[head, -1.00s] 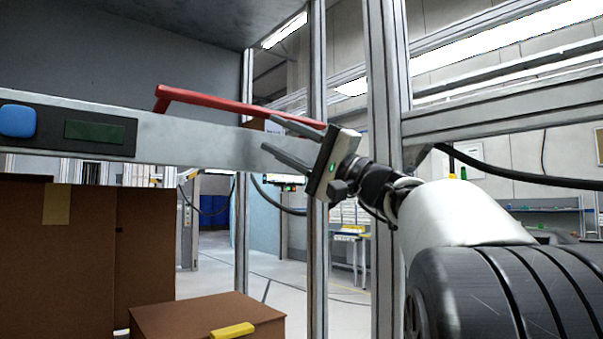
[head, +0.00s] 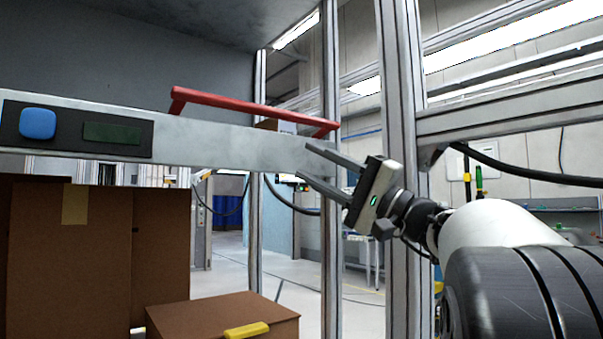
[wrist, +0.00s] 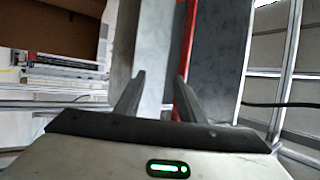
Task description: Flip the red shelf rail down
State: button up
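The red shelf rail (head: 250,108) stands raised above the top edge of the grey shelf beam (head: 225,143) in the head view, joined to it by a short leg at each end. My gripper (head: 306,161) is open and empty, its two fingers pointing left near the beam's right end, below the rail's right end. In the wrist view, my gripper (wrist: 158,78) has its fingers apart, and the red rail (wrist: 187,50) runs lengthwise close to the right finger. The beam (wrist: 152,55) shows between the fingers. I cannot tell whether a finger touches the rail or beam.
A dark panel with a blue button (head: 37,123) is on the beam's left. Brown cardboard boxes (head: 100,250) stand below, one with a yellow piece (head: 246,330) on top. A metal upright (head: 400,150) stands right beside my gripper and wrist.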

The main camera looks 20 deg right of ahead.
jog(key=shift+s+d+f, duration=0.3)
jog(key=shift+d+f, duration=0.1)
jog(key=shift+f, duration=0.25)
jog(key=p+v, duration=0.1)
jog(key=v, duration=1.6)
jog(key=shift+s, duration=0.15)
jog(key=shift+d+f, duration=0.1)
jog(key=shift+f, duration=0.05)
jog(key=shift+c, duration=0.6)
